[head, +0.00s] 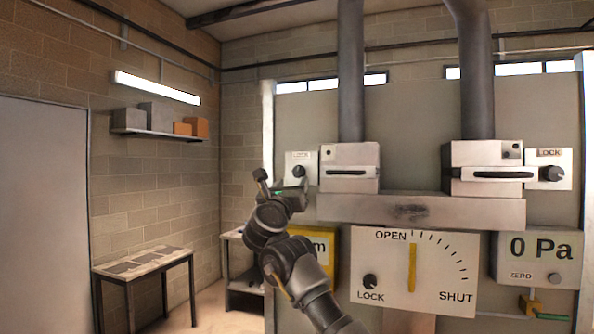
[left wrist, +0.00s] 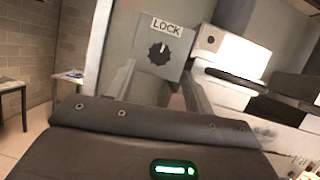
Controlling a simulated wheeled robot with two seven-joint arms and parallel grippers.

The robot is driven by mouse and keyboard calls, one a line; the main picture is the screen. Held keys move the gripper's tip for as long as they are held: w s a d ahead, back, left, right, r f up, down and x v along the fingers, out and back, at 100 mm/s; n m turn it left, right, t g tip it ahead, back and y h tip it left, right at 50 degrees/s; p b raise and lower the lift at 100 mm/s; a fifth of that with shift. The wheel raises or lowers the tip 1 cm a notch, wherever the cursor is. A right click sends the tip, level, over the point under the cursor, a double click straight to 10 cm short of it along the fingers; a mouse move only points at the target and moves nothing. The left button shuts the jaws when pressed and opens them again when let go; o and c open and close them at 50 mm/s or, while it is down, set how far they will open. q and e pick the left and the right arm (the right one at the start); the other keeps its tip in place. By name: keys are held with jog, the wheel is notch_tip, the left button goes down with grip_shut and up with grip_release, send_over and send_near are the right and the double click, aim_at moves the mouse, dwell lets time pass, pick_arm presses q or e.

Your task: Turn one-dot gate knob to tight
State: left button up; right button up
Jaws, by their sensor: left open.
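The one-dot gate (head: 349,168) is the left pale box under a pipe, with a single dark dot at its upper left. Its black round knob (head: 299,172) sits on a small pale LOCK panel left of the gate. In the left wrist view the knob (left wrist: 159,53) is ribbed, with a light mark pointing roughly up toward the LOCK label. My left gripper (head: 291,190) is just below and in front of the panel, open and empty. In the left wrist view its fingers (left wrist: 160,84) stand apart, with the knob beyond and above them, not touching. My right gripper is out of view.
A second gate (head: 485,180) has its own LOCK knob (head: 552,174) at the right. A gauge panel (head: 415,270) and a 0 Pa display (head: 540,255) hang below. A yellow-framed meter (head: 318,250) is partly behind my arm. A table (head: 145,262) stands at the left.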

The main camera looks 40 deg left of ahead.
aim_at(298, 173)
pick_arm(q)
jog(key=p+x, duration=0.2)
jog(key=x, duration=0.3)
jog(key=shift+s+r, duration=0.1)
jog(key=shift+w+a+r+p, duration=0.1)
jog(key=shift+w+a+p, duration=0.15)
jog(key=shift+w+p, duration=0.35)
